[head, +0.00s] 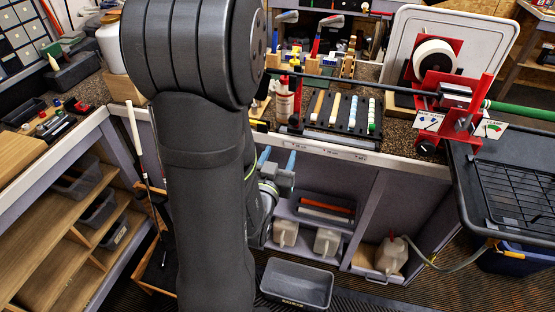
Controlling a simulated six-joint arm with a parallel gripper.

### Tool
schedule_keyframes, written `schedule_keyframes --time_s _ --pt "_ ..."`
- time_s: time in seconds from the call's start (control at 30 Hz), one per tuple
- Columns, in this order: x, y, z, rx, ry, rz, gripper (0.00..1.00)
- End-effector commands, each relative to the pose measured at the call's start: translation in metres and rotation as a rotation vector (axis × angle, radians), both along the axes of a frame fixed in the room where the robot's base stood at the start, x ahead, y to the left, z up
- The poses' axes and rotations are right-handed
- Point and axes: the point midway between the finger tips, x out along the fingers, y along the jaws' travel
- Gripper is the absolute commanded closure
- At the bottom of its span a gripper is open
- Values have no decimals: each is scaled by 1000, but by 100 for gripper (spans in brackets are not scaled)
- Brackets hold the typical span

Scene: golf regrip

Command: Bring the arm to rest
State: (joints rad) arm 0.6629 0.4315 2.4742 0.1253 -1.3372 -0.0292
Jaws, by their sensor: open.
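My gripper (277,161) shows just right of my large dark arm, in front of the workbench's front face and below its top edge. Its two blue fingers point up and stand apart, with nothing visible between them. My arm fills the left-centre of the view and hides part of the bench and the floor behind it. Part of the wrist is hidden behind the arm.
A club shaft (345,82) lies across the workbench (395,158) into a red clamp (455,105). A rack of grips (340,118) stands on the bench. A grey bin (297,283) sits on the floor below my gripper. A black wire-rack tray (515,190) is at right.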

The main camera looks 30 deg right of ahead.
Motion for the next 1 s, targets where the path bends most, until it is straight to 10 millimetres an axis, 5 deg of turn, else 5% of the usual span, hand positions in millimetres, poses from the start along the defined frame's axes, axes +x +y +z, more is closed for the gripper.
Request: schedule_keyframes --time_s 0.7,1.0 --pt "-7 7 0 -1 -1 0 50" --pt "17 -17 0 -1 -1 -2 50"
